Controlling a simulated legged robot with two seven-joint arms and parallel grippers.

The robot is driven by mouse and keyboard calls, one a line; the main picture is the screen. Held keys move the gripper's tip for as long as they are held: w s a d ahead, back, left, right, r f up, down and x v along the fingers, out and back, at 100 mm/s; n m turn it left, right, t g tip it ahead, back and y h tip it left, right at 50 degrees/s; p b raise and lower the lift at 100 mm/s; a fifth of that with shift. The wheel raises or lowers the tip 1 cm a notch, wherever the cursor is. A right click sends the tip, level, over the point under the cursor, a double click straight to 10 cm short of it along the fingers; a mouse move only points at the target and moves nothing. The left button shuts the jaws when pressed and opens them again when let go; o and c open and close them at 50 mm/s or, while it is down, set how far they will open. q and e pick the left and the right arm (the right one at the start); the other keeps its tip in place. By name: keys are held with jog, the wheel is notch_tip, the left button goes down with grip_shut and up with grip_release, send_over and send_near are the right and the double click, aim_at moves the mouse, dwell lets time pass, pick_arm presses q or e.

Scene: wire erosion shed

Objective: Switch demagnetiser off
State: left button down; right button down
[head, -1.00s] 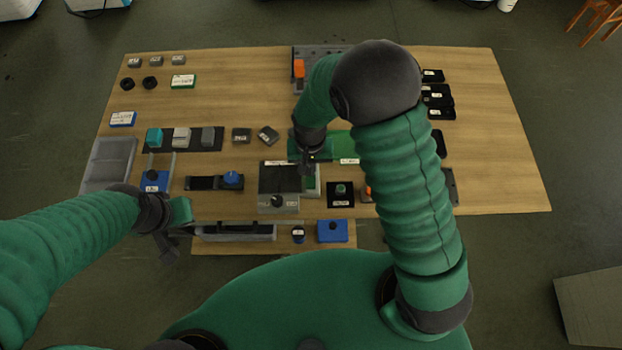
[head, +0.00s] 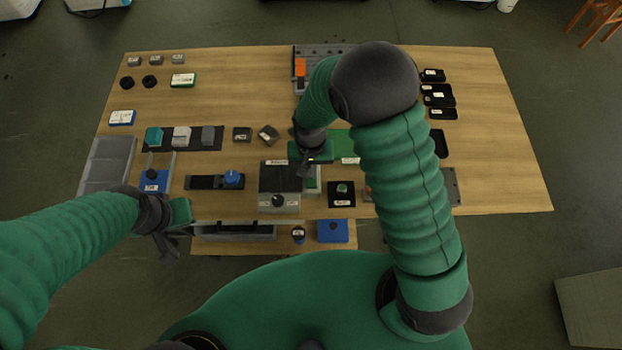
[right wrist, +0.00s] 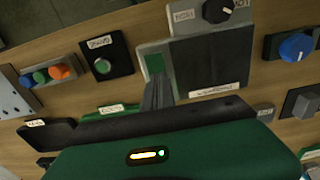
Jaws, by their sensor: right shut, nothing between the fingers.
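The likely demagnetiser is a grey box with a black top plate (head: 280,178) and a dark knob (head: 278,200) at its front; its label is too small to read. In the right wrist view the plate (right wrist: 208,62), the knob (right wrist: 217,10) and a green patch (right wrist: 155,63) beside the plate show. My right gripper (head: 304,172) is shut and empty, over the box's right side; in the right wrist view its fingertips (right wrist: 156,86) lie just short of the green patch. Contact cannot be told. My left gripper (head: 168,248) hangs off the table's front left; its jaws are unclear.
A black plate with a green button (head: 342,189) stands right of the box. A blue knob (head: 231,178) on a black strip is to its left. A blue box (head: 333,231) and a grey tray (head: 235,236) lie in front. The table's back middle (head: 240,80) is clear.

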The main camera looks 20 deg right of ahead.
jog(key=shift+f, duration=0.15)
jog(key=shift+d+r+p, duration=0.15)
jog(key=shift+r+p, duration=0.2)
jog(key=shift+r, duration=0.05)
notch_tip(320, 180, up, 6)
jog(key=p, duration=0.6)
jog(key=shift+r, duration=0.2)
jog(key=shift+f, duration=0.1)
jog(key=s+d+r+n+t, duration=0.1)
jog(key=s+d+r, duration=0.2)
jog(key=r, duration=0.3)
jog(key=s+d+r+n+t, duration=0.1)
jog(key=s+d+r+n, duration=0.1)
jog(key=s+r, duration=0.4)
jog(key=shift+s+d+r+t, duration=0.2)
jog(key=shift+d+t, duration=0.1)
jog(key=shift+d, duration=0.55)
